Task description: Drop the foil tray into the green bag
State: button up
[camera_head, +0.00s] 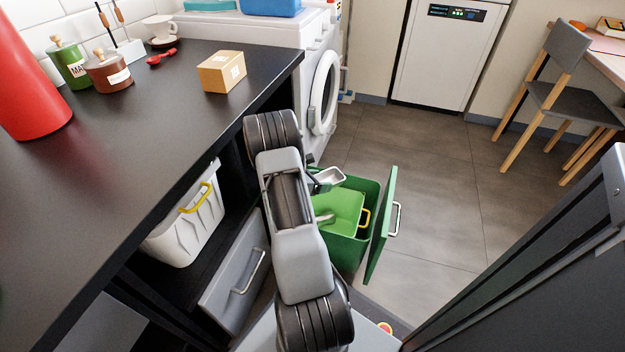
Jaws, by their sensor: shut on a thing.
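The foil tray (332,175) is a small, shiny silver tray with a pale inside, tilted at the end of my arm. My gripper (317,183) is shut on the tray at its left side; my arm hides most of the fingers. The green bag (343,206) is below the tray, inside a pulled-out green drawer with a green front panel (383,228). The tray appears above the bag's far left edge, and my arm covers the bag's left part. I cannot tell the exact height between them.
A black counter (150,130) runs along the left with a cardboard box (222,71) near its edge. A white bin (187,222) sits on the shelf below, near a grey drawer (233,281). A washing machine (323,92) stands behind. The floor right of the green drawer is clear.

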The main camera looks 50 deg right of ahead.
notch_tip(320, 180, down, 6)
jog(key=b, duration=0.4)
jog(key=shift+r, duration=0.1)
